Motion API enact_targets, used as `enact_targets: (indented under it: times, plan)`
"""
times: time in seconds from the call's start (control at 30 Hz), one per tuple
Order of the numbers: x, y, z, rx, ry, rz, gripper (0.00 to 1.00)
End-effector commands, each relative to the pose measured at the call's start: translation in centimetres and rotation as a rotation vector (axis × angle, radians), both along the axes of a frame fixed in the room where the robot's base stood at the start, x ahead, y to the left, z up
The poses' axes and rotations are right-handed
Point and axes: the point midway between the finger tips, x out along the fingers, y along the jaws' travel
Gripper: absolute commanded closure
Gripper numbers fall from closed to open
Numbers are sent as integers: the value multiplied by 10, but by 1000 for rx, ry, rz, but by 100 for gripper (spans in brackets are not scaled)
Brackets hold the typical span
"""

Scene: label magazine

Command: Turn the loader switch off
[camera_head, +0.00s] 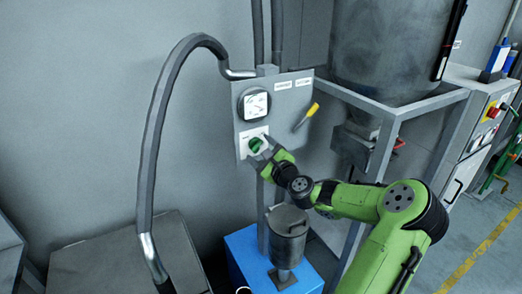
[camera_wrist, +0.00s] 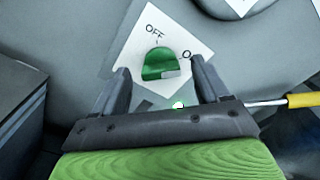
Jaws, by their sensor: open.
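The loader switch is a green knob (camera_head: 255,145) on a white plate low on the grey panel (camera_head: 281,128). In the wrist view the green knob (camera_wrist: 158,63) sits below the word OFF. A second label to its right is partly hidden and shows only an O. I cannot tell for sure which label the knob points to. My gripper (camera_head: 264,149) is at the panel, right at the knob. In the wrist view my gripper (camera_wrist: 160,73) is open, one finger on each side of the knob, with visible gaps. Contact is not visible.
A round gauge (camera_head: 254,104) sits above the switch. A yellow-handled lever (camera_head: 313,109) juts out at the panel's right; its yellow handle (camera_wrist: 302,100) shows near my right finger. A grey hose (camera_head: 153,150) arches at left. A metal canister (camera_head: 288,233) stands below on a blue box (camera_head: 245,258).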

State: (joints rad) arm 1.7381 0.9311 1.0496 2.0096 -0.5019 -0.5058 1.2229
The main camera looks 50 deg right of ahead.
Motion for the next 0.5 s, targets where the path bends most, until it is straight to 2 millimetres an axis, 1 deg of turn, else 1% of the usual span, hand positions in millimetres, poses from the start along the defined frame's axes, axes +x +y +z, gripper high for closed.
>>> enact_targets:
  times: [0.1,0.27,0.3,0.47,0.5]
  plan:
    - [5,-2,0,1,1,0,25]
    - [5,-2,0,1,1,0,25]
    - [5,-2,0,1,1,0,27]
    - [5,-2,0,0,1,0,51]
    - [5,-1,0,0,1,0,57]
